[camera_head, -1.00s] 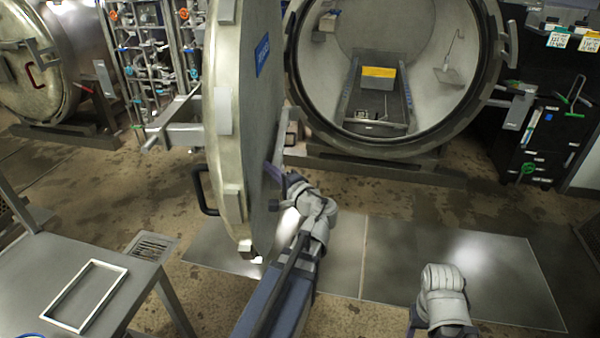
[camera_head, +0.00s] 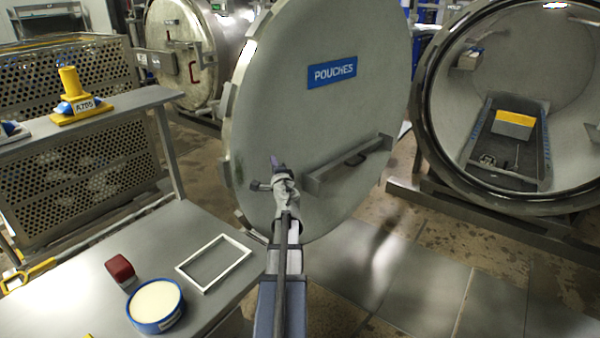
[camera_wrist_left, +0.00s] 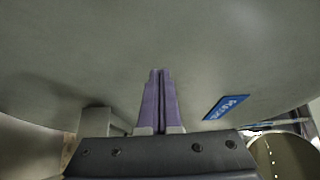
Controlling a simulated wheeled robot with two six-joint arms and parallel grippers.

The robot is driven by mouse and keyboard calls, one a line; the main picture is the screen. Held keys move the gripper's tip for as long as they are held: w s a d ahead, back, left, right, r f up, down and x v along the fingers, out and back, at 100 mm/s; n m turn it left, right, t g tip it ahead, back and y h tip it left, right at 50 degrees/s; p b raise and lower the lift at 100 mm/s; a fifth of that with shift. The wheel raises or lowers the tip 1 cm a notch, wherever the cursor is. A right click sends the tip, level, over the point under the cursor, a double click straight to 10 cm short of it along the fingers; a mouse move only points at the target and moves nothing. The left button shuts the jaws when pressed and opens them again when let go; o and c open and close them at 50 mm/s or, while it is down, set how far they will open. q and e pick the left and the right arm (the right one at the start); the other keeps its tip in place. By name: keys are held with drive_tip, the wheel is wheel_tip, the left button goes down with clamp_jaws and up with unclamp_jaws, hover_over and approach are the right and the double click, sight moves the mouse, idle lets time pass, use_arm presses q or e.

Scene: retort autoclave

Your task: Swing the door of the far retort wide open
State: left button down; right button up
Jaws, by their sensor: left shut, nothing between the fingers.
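A large round grey door (camera_head: 345,115) with a blue POUCHES label stands swung away from the open retort (camera_head: 428,110), its flat face towards me. A ledge-like bracket (camera_head: 350,165) crosses its lower part. My left gripper (camera_head: 278,163) is in front of the door's lower left part, fingers shut and empty. In the left wrist view the purple fingertips (camera_wrist_left: 160,75) point at the grey door face (camera_wrist_left: 90,45); whether they touch it I cannot tell. The blue label (camera_wrist_left: 226,107) shows to their right. The door's outer side is hidden. My right gripper is out of view.
A closed retort (camera_head: 190,60) with a red handle stands behind at the left. A grey table (camera_head: 90,255) at the lower left holds a white frame (camera_head: 213,262), a blue-rimmed round tub (camera_head: 156,305) and a red block (camera_head: 120,270). Perforated crates (camera_head: 70,185) stand beyond it. Floor at lower right is clear.

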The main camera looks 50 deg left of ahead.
sight(263, 155)
use_arm(q)
drive_tip(key=a, duration=0.2)
drive_tip(key=s+a, duration=0.1)
drive_tip(key=a, duration=0.4)
drive_tip(key=shift+s+a, duration=0.2)
drive_tip(key=shift+s, duration=0.2)
drive_tip(key=shift+d, duration=0.1)
drive_tip(key=d, duration=0.3)
drive_tip(key=shift+w+d, duration=0.15)
drive_tip(key=shift+d, duration=0.15)
drive_tip(key=s+d, duration=0.1)
drive_tip(key=s, duration=0.2)
drive_tip(key=s+d, duration=0.1)
drive_tip(key=s, duration=0.2)
drive_tip(key=s+d, duration=0.1)
drive_tip(key=s, duration=0.2)
drive_tip(key=shift+s+d, duration=0.2)
drive_tip(key=shift+d, duration=0.1)
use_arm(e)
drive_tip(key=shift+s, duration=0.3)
